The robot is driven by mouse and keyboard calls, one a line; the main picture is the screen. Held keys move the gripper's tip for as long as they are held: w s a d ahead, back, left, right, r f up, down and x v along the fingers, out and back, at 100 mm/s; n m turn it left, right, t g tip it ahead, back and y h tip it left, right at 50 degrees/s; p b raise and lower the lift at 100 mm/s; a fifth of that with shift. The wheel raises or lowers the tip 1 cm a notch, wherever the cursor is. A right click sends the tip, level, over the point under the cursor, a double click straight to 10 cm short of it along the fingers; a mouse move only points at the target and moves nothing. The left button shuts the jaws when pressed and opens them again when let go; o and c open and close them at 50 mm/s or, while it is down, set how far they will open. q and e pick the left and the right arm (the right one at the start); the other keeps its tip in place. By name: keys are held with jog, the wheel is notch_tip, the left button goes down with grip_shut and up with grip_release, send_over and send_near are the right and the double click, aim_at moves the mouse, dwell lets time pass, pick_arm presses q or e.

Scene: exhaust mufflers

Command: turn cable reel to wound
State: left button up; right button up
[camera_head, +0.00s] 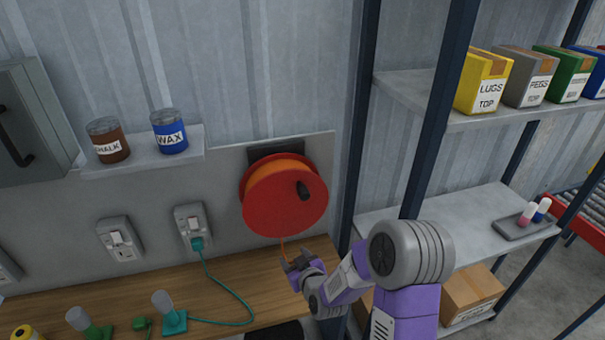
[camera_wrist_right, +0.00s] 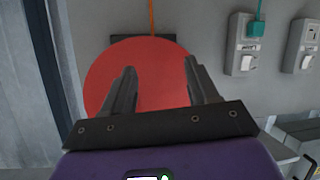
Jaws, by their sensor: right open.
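The cable reel (camera_head: 285,205) is a red disc with orange cable wound behind its face, mounted on the wall panel by a dark bracket. Its black crank knob (camera_head: 303,190) sits at the upper right of the face. Orange cable (camera_head: 283,246) hangs from the reel's underside. My right gripper (camera_head: 295,258) is just below the reel, open and empty. In the right wrist view the red face (camera_wrist_right: 150,75) lies beyond the two parted fingers, and the orange cable (camera_wrist_right: 151,18) shows at the top. The knob does not show there. My left gripper is not in view.
A wooden bench (camera_head: 240,285) runs below the reel. A teal cord (camera_head: 235,292) trails from a wall socket (camera_head: 193,225). A small shelf (camera_head: 150,158) holds two jars at left. A dark rack post (camera_head: 362,120) and shelves with labelled boxes stand at right.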

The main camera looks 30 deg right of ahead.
aim_at(305, 198)
jog(key=d+r+t+h, duration=0.1)
jog(key=d+r, duration=0.1)
jog(key=r, duration=0.3)
jog(key=d+r+t+p, duration=0.1)
jog(key=r, duration=0.4)
jog(key=w+d+r+t+h+p, duration=0.1)
jog(key=d+r+t, duration=0.1)
jog(key=r, duration=0.4)
jog(key=shift+w+d+n+h, duration=0.1)
jog(key=shift+d+n+h, duration=0.2)
jog(key=shift+n, duration=0.1)
jog(key=p+x, duration=0.1)
jog(key=x, duration=0.6)
jog(key=shift+w+f, duration=0.1)
jog(key=shift+w, duration=0.1)
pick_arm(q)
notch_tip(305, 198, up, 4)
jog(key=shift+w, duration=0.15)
pick_arm(e)
grip_shut()
